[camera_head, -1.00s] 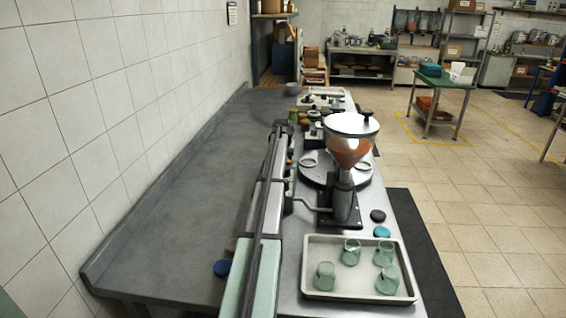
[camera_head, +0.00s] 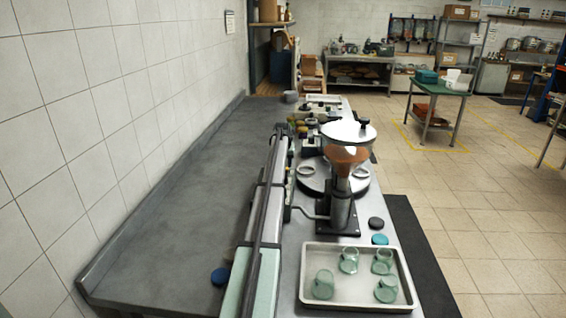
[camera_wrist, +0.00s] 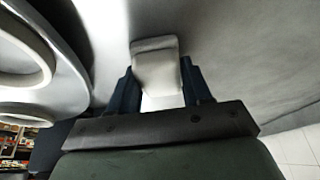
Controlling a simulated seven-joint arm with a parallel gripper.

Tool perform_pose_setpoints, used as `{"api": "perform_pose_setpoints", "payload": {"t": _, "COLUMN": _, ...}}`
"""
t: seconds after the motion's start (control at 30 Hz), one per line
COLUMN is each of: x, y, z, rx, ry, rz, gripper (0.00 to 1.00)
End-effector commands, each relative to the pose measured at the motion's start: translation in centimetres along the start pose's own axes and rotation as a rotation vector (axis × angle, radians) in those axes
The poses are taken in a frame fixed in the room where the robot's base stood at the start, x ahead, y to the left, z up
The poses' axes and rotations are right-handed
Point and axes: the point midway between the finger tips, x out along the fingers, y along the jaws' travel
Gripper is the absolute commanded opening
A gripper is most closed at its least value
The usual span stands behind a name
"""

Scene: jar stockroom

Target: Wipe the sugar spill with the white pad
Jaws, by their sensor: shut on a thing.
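In the wrist view, my gripper (camera_wrist: 158,85) has two dark blue fingers, one on each side of the white pad (camera_wrist: 156,62). They are shut on the pad, which sticks out beyond them over a grey surface. From this angle I cannot tell whether the pad touches that surface. I cannot make out my gripper or the pad in the head view. I cannot pick out the sugar spill in either view.
A tray (camera_head: 355,302) holds several green glass jars. The left part of the grey counter (camera_head: 180,220) is mostly bare, along a tiled wall.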

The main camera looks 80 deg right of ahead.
Motion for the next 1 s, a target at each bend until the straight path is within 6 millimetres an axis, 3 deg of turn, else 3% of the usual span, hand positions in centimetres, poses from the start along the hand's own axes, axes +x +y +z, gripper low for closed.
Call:
{"api": "perform_pose_setpoints", "payload": {"t": 0.6, "x": -2.2, "y": -0.1, "z": 5.4, "rx": 0.001, "ry": -0.002, "rz": 0.000, "gripper": 0.20}}
{"api": "perform_pose_setpoints", "payload": {"t": 0.9, "x": -2.9, "y": -0.1, "z": 7.2, "rx": 0.001, "ry": -0.002, "rz": 0.000, "gripper": 0.20}}
{"api": "perform_pose_setpoints", "payload": {"t": 1.0, "x": -2.6, "y": -0.1, "z": 6.3, "rx": 0.001, "ry": -0.001, "rz": 0.000, "gripper": 0.20}}
